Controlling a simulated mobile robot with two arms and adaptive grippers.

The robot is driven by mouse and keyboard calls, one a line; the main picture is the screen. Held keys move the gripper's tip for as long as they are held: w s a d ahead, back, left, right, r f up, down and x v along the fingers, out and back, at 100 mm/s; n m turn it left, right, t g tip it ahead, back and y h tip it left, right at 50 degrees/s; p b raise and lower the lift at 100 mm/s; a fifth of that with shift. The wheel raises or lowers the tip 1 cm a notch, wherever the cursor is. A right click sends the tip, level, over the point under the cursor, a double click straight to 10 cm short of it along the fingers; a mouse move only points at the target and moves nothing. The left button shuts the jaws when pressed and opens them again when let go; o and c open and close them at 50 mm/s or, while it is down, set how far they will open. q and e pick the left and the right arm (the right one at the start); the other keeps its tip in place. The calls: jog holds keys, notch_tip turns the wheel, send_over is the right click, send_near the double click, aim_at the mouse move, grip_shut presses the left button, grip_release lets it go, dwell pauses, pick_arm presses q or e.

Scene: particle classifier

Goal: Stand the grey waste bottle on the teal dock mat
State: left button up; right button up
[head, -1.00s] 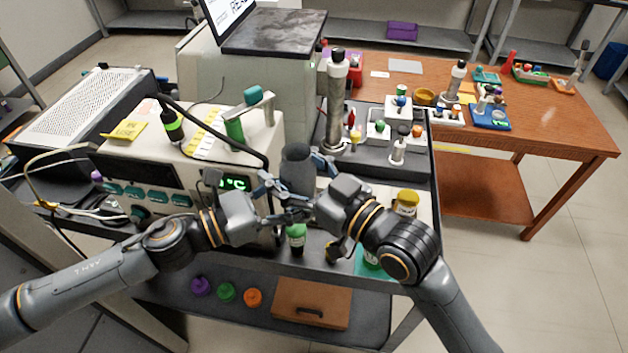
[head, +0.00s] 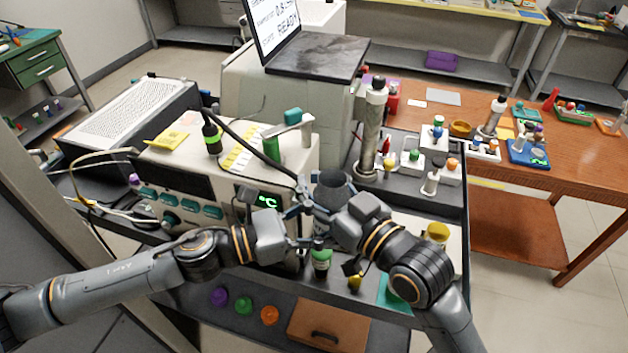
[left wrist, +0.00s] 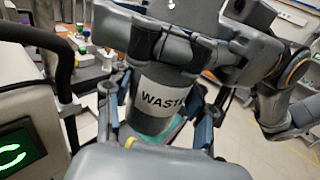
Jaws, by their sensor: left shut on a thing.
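The teal dock mat (head: 392,291) lies at the front right of the cart, partly hidden by my right arm.
A green-capped bottle (head: 320,259) and a small yellow-topped item (head: 355,282) stand just in front. A grey column (head: 372,130) and a rack of vials (head: 432,180) are behind. A yellow-lidded jar (head: 437,232) is right of my right arm. A black hose (head: 255,147) loops nearby.

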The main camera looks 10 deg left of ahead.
pick_arm(q)
jog(key=shift+w+a+t, duration=0.3)
jog(key=shift+w, duration=0.1)
pick_arm(e)
jog(key=shift+s, duration=0.1)
grip_shut()
pick_arm(q)
jog(key=o, duration=1.4)
jog(key=shift+c, duration=0.2)
jog(key=shift+s+d, duration=0.1)
jog(key=shift+s, duration=0.05)
jog(key=shift+s, duration=0.1)
